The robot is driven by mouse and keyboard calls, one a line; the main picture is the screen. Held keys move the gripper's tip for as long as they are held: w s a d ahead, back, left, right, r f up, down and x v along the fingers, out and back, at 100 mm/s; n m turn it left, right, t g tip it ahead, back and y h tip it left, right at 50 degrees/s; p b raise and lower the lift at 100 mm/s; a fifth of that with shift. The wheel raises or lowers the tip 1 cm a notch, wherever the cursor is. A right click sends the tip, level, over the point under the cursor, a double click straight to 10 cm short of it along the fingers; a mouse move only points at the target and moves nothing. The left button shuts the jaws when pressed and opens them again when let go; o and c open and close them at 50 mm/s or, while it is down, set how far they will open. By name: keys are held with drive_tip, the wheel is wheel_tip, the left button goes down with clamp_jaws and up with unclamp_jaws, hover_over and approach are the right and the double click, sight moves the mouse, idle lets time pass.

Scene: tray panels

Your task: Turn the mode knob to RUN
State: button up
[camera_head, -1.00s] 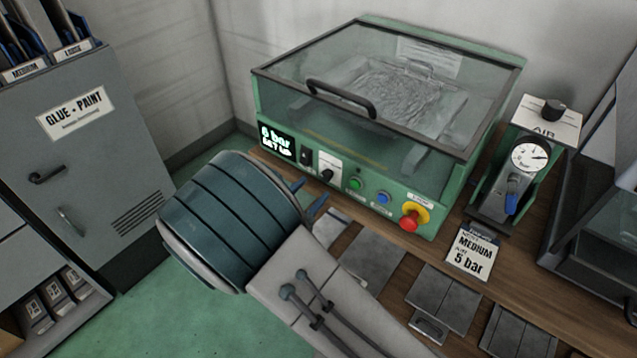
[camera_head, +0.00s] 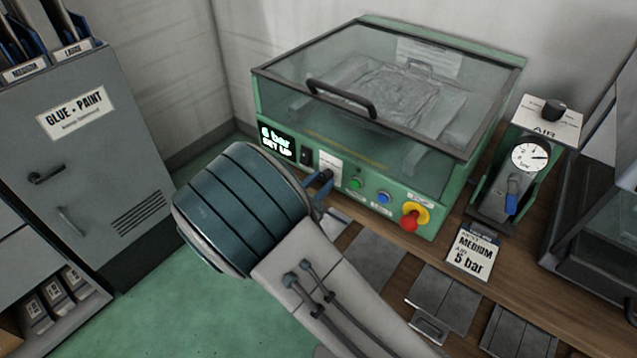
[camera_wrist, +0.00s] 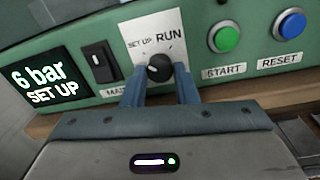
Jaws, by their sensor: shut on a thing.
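The black mode knob (camera_wrist: 159,68) sits on a white plate (camera_wrist: 150,35) marked SET UP and RUN, on the front of the green machine (camera_head: 420,190). My gripper (camera_wrist: 154,80) is shut on the knob, with one blue finger on each side of it. The knob's white mark points up and to the left, toward SET UP. The display (camera_wrist: 45,82) reads "6 bar SET UP". In the head view my gripper (camera_head: 322,184) is at the panel, and the knob is mostly hidden.
Right of the knob are the green START button (camera_wrist: 225,37), the blue RESET button (camera_wrist: 290,23) and a red stop button (camera_head: 409,220). A black rocker switch (camera_wrist: 100,60) is to the left. The clear lid (camera_head: 390,80) is shut. Metal plates (camera_head: 445,300) lie on the bench.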

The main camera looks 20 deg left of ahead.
drive_tip(key=shift+f+b, duration=0.1)
drive_tip(key=shift+b, duration=0.2)
drive_tip(key=m+b, duration=0.4)
drive_tip(key=shift+f, duration=0.2)
drive_tip(key=m+b, duration=0.5)
drive_tip(key=b, duration=0.2)
drive_tip(key=shift+f+m, duration=0.1)
drive_tip(key=shift+m, duration=0.2)
drive_tip(key=m+b, duration=0.6)
drive_tip(key=b, duration=0.3)
drive_tip(key=shift+h+b, duration=0.3)
drive_tip(key=shift+b, duration=0.05)
drive_tip(key=m+b, duration=0.1)
drive_tip(key=b, duration=0.1)
drive_tip(key=m+b, duration=0.1)
drive_tip(key=shift+a+r+m+b, duration=0.1)
drive_tip(key=shift+r+m+b, duration=0.15)
drive_tip(key=shift+m+b, duration=0.15)
drive_tip(key=shift+r, duration=0.1)
drive_tip(key=o, duration=1)
